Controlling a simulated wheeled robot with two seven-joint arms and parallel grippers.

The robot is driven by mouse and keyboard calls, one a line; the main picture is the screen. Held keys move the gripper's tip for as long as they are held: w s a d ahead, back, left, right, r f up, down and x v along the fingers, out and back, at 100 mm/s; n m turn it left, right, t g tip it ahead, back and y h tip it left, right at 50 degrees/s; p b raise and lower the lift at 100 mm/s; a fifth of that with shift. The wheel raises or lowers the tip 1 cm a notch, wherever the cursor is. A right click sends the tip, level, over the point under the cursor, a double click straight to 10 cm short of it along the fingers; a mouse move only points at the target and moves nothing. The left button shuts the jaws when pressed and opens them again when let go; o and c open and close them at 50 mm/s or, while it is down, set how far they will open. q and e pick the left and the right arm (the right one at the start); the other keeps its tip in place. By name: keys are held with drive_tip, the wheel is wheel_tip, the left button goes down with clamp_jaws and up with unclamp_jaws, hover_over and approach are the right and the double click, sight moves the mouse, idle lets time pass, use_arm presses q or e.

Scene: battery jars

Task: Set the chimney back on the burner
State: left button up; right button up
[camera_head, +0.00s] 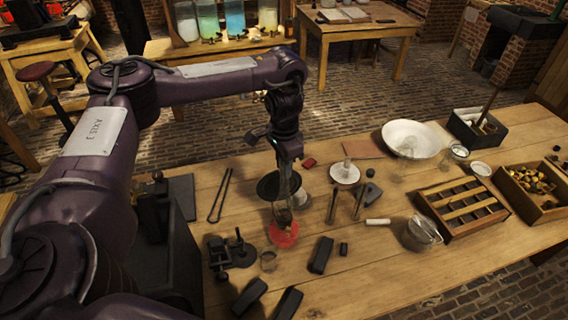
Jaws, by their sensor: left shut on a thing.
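My left gripper (286,176) reaches down over the middle of the table and is shut on the clear glass chimney (284,198), which is hard to make out. The burner (284,236), with a red base, stands on the table just below. The glass appears upright and above the burner. I cannot tell whether its lower end touches the burner or is a little above it. My right gripper is not in view.
A dark round plate (268,187) is close behind the burner. A white bowl (412,137) and a compartment tray (462,208) are to the right.

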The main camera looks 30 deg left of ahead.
use_arm(q)
drive_tip(key=shift+f+b, duration=0.45)
drive_tip(key=shift+f, duration=0.55)
drive_tip(key=o, duration=1.1)
drive_tip(key=shift+r, duration=0.2)
wheel_tip(320, 180, up, 8)
drive_tip(key=shift+f+p, duration=0.25)
drive_tip(key=shift+p, duration=0.1)
